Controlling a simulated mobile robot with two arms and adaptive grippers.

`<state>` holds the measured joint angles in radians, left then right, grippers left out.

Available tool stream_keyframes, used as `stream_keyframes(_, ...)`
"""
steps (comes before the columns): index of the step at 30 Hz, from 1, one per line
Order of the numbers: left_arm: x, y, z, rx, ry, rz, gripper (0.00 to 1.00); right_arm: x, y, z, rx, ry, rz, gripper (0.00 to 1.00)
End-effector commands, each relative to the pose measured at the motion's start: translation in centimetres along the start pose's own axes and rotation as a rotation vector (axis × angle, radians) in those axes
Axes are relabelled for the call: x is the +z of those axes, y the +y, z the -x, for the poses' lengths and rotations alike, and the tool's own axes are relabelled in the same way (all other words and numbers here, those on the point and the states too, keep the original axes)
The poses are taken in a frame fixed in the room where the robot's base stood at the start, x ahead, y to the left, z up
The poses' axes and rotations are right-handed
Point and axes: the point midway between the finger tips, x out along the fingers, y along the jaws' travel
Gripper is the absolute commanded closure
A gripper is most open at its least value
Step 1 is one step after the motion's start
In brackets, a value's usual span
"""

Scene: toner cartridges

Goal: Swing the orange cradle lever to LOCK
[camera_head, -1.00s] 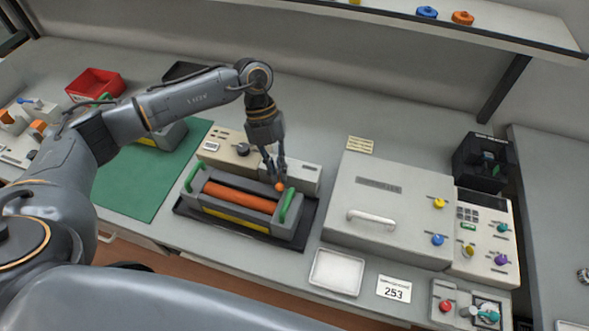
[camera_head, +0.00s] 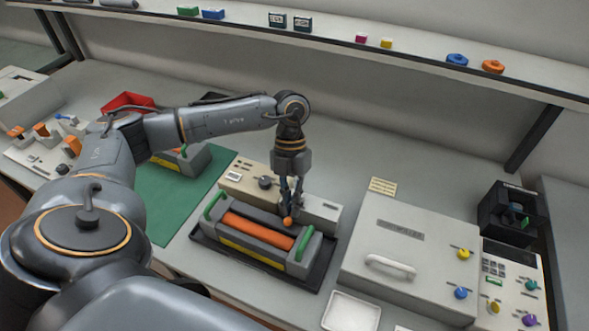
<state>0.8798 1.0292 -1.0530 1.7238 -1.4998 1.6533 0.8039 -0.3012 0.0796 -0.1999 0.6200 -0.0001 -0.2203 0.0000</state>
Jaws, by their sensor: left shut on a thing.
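The cradle (camera_head: 222,237) sits on a dark tray on the bench and holds a cartridge with an orange roller (camera_head: 258,231) and green handles (camera_head: 304,245) at its ends. The lever's orange knob (camera_head: 287,221) is at the back of the cradle, near its right end. My left gripper (camera_head: 291,208) points down from above and is shut on the lever at this knob. The fingers hide most of the lever, and no LOCK marking can be read. My right gripper is not in view.
A grey box with a white handle (camera_head: 390,265) stands right of the cradle, with a white tray (camera_head: 351,312) in front. A green mat (camera_head: 165,212) with another cartridge (camera_head: 183,160) lies to the left. A shelf (camera_head: 400,55) runs above the back.

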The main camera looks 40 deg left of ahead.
Motion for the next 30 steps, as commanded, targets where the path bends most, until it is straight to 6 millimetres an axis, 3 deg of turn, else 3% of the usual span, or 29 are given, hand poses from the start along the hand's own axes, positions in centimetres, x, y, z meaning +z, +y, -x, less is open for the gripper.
stream_keyframes(3, -0.3, 0.1, -0.5, 0.005, 0.017, -0.002, 1.00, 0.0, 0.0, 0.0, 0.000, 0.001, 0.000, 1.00)
stream_keyframes(4, -0.3, 0.1, -0.5, 0.005, 0.017, -0.002, 0.86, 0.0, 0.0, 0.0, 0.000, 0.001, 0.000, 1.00)
stream_keyframes(7, -0.3, 0.1, -0.5, 0.005, 0.017, -0.002, 0.67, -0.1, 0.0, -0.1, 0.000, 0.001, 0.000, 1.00)
stream_keyframes(20, 0.0, 0.0, 0.8, 0.001, 0.003, 0.001, 0.67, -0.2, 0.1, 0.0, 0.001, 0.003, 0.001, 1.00)
stream_keyframes(30, -0.1, -0.1, 7.6, 0.001, 0.003, 0.000, 0.67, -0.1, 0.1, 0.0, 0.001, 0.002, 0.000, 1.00)
